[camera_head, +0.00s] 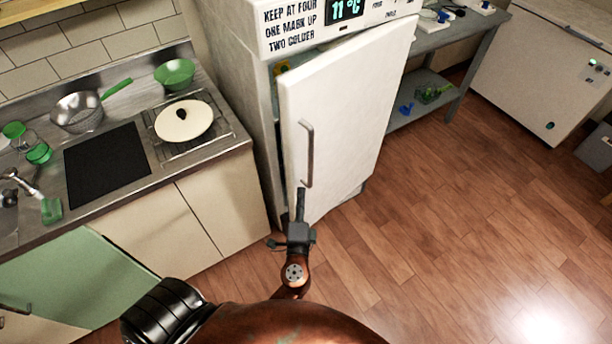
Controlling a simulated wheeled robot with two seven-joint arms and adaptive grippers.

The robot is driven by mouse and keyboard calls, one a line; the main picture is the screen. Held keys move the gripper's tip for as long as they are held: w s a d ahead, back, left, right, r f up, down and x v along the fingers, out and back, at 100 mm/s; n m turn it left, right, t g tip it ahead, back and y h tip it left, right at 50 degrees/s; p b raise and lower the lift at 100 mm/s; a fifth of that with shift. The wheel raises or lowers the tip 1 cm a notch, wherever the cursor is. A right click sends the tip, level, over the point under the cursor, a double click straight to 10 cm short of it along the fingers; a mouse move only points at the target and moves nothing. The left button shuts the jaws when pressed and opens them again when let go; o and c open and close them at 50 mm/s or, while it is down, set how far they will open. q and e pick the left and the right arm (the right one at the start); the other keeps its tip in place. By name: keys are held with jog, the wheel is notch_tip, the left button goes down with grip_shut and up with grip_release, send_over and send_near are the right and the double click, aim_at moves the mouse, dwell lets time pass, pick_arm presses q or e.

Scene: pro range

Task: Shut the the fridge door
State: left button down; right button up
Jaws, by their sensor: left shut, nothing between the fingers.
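The fridge door (345,110) is a white panel with a long grey vertical handle (308,154). It stands ajar, with a gap along its left edge against the fridge body (262,110). A little of the inside shows at the upper left of the gap. My left gripper (300,192) is shut and empty. It is just below the handle's lower end, in front of the door's lower left part. I cannot tell whether it touches the door. My right gripper is not in view.
A counter with a colander (78,112), a white lid (184,120) and a green bowl (175,73) is at the left. A blue-grey shelf table (455,45) and a white chest freezer (540,75) stand at the right. The wooden floor (440,220) is clear.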

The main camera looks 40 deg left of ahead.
aim_at(303, 159)
pick_arm(q)
jog(key=x, duration=0.6)
jog(key=r+x, duration=0.1)
jog(key=x, duration=0.3)
jog(key=shift+s, duration=0.1)
jog(key=shift+f, duration=0.1)
jog(key=shift+a, duration=0.1)
